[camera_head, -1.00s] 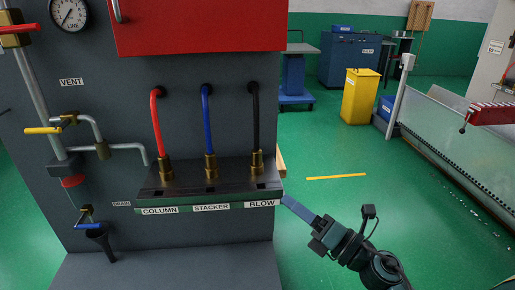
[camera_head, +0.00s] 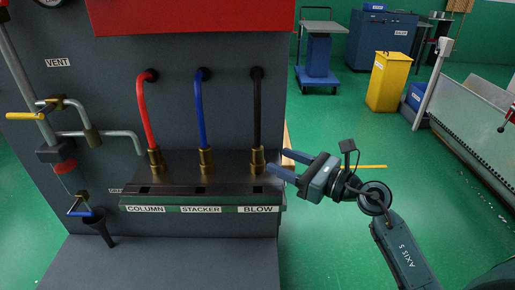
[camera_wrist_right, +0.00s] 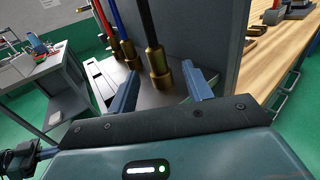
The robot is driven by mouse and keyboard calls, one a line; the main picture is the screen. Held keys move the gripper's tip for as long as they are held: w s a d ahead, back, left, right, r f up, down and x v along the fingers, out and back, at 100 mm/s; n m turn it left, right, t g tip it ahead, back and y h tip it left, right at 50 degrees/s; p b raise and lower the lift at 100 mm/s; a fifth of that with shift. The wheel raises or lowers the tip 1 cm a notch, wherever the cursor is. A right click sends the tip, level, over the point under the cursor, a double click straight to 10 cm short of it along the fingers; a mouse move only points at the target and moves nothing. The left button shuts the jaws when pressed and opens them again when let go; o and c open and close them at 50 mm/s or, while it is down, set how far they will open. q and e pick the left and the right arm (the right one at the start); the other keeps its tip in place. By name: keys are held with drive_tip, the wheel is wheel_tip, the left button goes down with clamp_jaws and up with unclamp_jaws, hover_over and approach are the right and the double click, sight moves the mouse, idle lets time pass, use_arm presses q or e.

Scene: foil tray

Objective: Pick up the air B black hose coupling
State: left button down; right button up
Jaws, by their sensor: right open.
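The black hose (camera_head: 257,112) hangs down to a brass coupling (camera_head: 258,160) that stands upright on the ledge above the BLOW label. In the right wrist view the brass coupling (camera_wrist_right: 158,66) shows between and beyond my two blue fingers. My right gripper (camera_head: 277,164) is open and empty, its fingertips just right of this coupling in the head view. The red hose (camera_head: 142,115) and blue hose (camera_head: 202,110) end in brass couplings above COLUMN and STACKER. No thing carries the words "air B". My left gripper is not in view.
The dark ledge (camera_head: 150,198) juts from the grey panel under the couplings. Yellow-handled valve piping (camera_head: 90,135) is on the left. A wooden bench (camera_wrist_right: 260,60) shows right of the panel in the wrist view.

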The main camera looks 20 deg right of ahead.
sight(257, 152)
drive_tip(key=shift+x, duration=1.05)
drive_tip(key=shift+a+p+x, duration=0.25)
drive_tip(key=shift+p+x, duration=0.5)
drive_tip(key=shift+x, duration=2)
drive_tip(key=shift+s+d, duration=0.1)
drive_tip(key=shift+s, duration=0.1)
clamp_jaws()
